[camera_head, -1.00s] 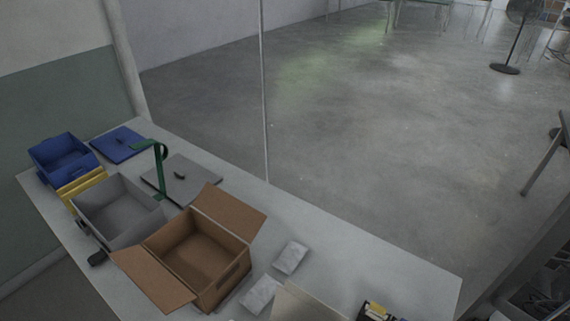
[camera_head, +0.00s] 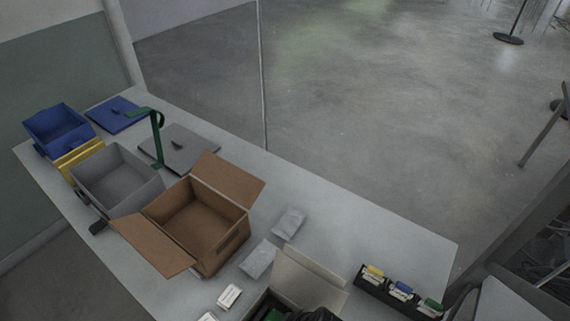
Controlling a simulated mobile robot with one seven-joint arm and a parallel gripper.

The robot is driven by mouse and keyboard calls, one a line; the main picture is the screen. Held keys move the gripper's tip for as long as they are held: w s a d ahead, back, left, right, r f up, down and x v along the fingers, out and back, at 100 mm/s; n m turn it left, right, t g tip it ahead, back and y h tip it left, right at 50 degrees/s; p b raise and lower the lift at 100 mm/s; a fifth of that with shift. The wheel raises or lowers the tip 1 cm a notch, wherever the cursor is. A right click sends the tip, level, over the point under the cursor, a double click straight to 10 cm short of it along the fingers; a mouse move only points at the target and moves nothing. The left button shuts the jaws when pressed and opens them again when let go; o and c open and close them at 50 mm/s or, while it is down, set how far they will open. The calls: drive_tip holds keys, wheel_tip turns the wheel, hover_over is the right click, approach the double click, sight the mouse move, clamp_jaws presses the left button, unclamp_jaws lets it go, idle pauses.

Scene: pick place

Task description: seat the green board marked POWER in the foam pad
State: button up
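A black rack (camera_head: 385,292) at the table's lower right holds yellow, blue and green upright pieces with white labels. The green piece (camera_head: 431,304) is at its right end. An open box with a pale raised lid (camera_head: 312,280) is cut by the bottom edge. Something green (camera_head: 274,314) shows inside it; I cannot tell whether it is the board. No POWER marking is readable, and I cannot clearly make out the foam pad. A dark shape at the bottom edge, in front of the box, may be part of my gripper; its fingers are not visible.
An open cardboard box (camera_head: 240,217) stands mid-table, beside a grey bin (camera_head: 132,199) and a blue bin (camera_head: 60,128). A green hooked stand (camera_head: 156,140) rises behind. The table's right-hand back area is clear.

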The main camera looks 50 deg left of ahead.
drive_tip(key=shift+f+b, duration=0.4)
idle(0.3)
drive_tip(key=o, duration=1.1)
drive_tip(key=shift+c, duration=0.2)
drive_tip(key=shift+r, duration=0.1)
drive_tip(key=shift+r+p, duration=3.2)
drive_tip(key=shift+r, duration=0.25)
